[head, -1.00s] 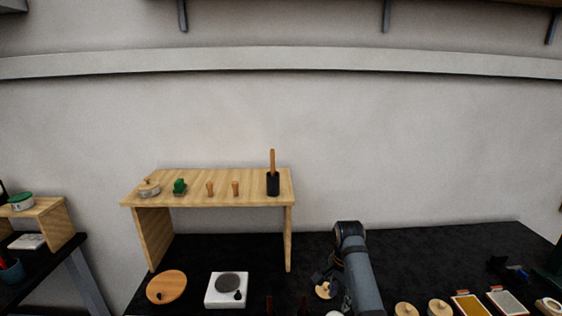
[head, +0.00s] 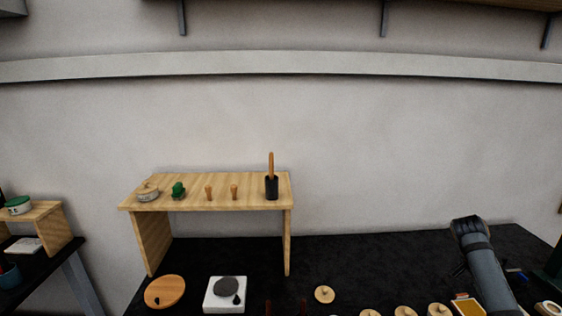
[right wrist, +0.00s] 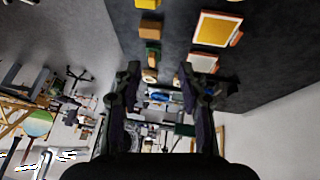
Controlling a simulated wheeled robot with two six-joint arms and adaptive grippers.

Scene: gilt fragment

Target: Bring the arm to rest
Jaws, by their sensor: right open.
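My right arm reaches in from the bottom right of the head view, above the right part of the black table (head: 390,262). Its gripper is mostly hidden behind the arm there. In the right wrist view my right gripper (right wrist: 158,80) is open, its two dark fingers apart with nothing held between them.
A wooden shelf (head: 215,200) stands on the table with a black holder (head: 272,187) on top. A white scale (head: 225,295) and a round wooden board (head: 165,291) lie in front. Several wooden discs, one being this disc (head: 325,294), and a yellow-framed panel (head: 466,306) lie near the arm.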

